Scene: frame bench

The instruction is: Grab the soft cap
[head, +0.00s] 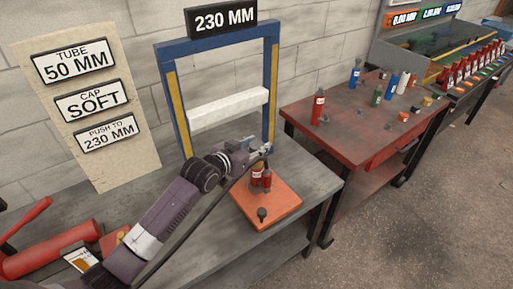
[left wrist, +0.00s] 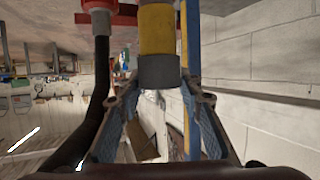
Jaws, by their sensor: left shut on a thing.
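My left gripper (head: 262,151) is over the orange plate (head: 284,204), at the top of red cylinders (head: 258,178). In the left wrist view its two blue-grey fingers (left wrist: 160,88) close around a dark grey cap-like end (left wrist: 159,72) of a yellow cylinder (left wrist: 157,30). Whether this grey piece is the soft cap, the pictures do not tell. A small dark knob-like piece (head: 262,214) stands on the plate's front part. A sign (head: 92,101) on the board reads "CAP SOFT". My right gripper is not in view.
A blue frame (head: 163,95) with a white crossbar (head: 230,105) and a "230 MM" sign (head: 221,18) stands behind. A red pump (head: 50,250) lies at left. A red table (head: 355,128) at right holds bottles and small parts. A black hose (left wrist: 97,80) runs beside the gripper.

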